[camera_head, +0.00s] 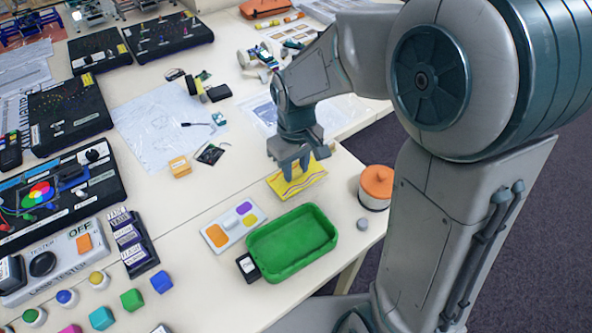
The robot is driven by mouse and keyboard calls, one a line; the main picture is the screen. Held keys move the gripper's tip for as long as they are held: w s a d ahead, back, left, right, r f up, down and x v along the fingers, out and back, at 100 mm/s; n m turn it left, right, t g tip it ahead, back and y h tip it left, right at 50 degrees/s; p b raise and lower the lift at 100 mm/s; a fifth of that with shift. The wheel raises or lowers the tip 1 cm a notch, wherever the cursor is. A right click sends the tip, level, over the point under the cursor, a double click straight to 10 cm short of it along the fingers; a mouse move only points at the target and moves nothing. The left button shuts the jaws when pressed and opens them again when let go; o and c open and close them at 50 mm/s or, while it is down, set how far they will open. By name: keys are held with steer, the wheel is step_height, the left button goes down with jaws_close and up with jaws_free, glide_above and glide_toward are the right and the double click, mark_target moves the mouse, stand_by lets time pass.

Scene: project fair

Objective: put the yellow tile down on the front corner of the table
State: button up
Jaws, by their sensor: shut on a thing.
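The yellow tile (307,184) is a flat yellow piece with pale wavy marks. It is under my gripper (292,170), whose fingers point down and are shut on it. I cannot tell whether the tile touches the table (200,195) or hangs just above it. The fingers hide part of the tile. The front corner of the table is at the right, by a grey knob-like piece (362,224) and a round pot with an orange lid (376,187).
A green tray (250,246) stands just in front of the tile. A white panel with coloured shapes (214,235) is left of it. An orange block (180,167) and a dark card (211,154) lie farther left. Black boards and coloured blocks fill the left side.

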mark_target(296, 171)
steer(key=shift+f, duration=1)
steer(key=shift+f, duration=0.2)
steer(key=o, duration=1)
step_height(296, 171, up, 12)
steer(key=shift+s+d+f+m+t, duration=0.2)
steer(key=shift+s+d+m+t, duration=0.3)
steer(key=shift+s+d+m, duration=1.1)
steer(key=shift+s+d+f+m+t, duration=0.25)
steer(key=shift+s+d+m+t, duration=0.35)
steer(key=shift+s+d, duration=1.9)
steer(key=shift+s+d+f+m+t, duration=0.2)
steer(key=shift+s+d+m+t, duration=0.2)
steer(key=shift+s+d+m, duration=1.25)
